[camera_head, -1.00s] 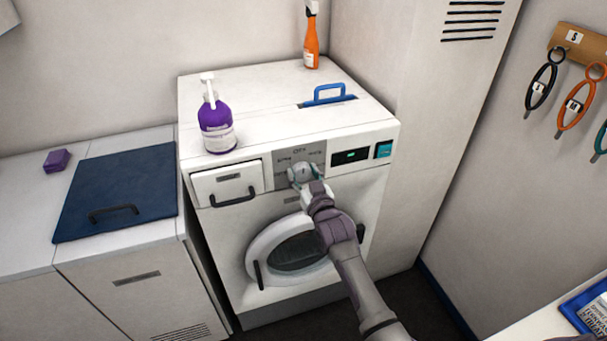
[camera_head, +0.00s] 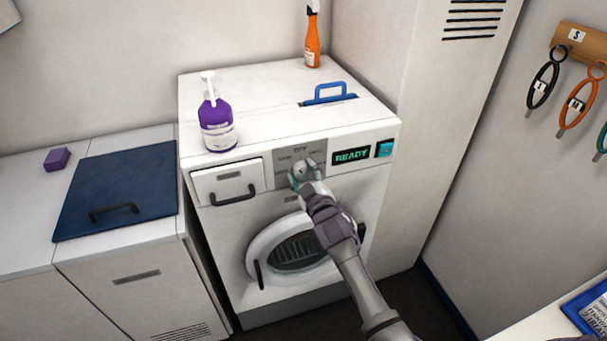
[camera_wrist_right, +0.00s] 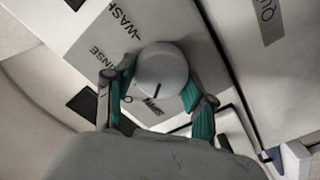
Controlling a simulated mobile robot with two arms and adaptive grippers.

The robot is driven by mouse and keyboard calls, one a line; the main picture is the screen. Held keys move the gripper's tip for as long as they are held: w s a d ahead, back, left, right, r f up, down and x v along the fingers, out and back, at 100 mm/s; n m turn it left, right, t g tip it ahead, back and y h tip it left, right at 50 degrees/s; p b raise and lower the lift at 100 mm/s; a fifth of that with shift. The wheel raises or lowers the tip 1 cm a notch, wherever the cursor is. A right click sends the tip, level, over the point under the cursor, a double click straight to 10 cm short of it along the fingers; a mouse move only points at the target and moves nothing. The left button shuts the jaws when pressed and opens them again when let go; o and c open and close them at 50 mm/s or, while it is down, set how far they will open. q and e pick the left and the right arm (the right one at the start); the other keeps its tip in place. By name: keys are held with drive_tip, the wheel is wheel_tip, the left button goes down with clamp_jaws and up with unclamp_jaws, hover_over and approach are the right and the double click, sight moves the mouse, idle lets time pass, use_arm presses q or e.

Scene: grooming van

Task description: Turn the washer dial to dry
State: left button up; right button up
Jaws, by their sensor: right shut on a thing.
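The white washer (camera_head: 215,275) stands in the middle of the head view. Its dial (camera_head: 300,167) is a pale round knob on a grey panel with labels. My right gripper (camera_head: 303,180) is at the dial. In the right wrist view its green-padded fingers (camera_wrist_right: 158,95) are closed around the sides of the dial (camera_wrist_right: 162,66). The dial's dark mark points toward a label that reads like SPIN. WASH and part of RINSE also show there; I cannot make out DRY for sure. The washer's display (camera_head: 351,156) reads READY in green. My left gripper is out of view.
A purple pump bottle (camera_head: 217,125) and an orange spray bottle (camera_head: 311,45) stand on the washer. A teal button (camera_head: 384,149) is right of the display. The drawer handle (camera_head: 232,196) sticks out left of the dial, and the round door (camera_head: 262,248) is below.

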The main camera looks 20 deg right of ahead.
drive_tip(key=n+b, duration=0.1)
drive_tip(key=n, duration=0.4)
drive_tip(key=shift+a+f+n, duration=0.1)
drive_tip(key=shift+f+n, duration=0.05)
drive_tip(key=shift+n, duration=0.15)
drive_tip(key=n, duration=0.5)
drive_tip(key=shift+f+b, duration=0.1)
drive_tip(key=shift+b, duration=0.25)
drive_tip(key=o, duration=1.1)
drive_tip(key=shift+o, duration=0.2)
drive_tip(key=s, duration=1.2)
drive_tip(key=shift+d, duration=0.2)
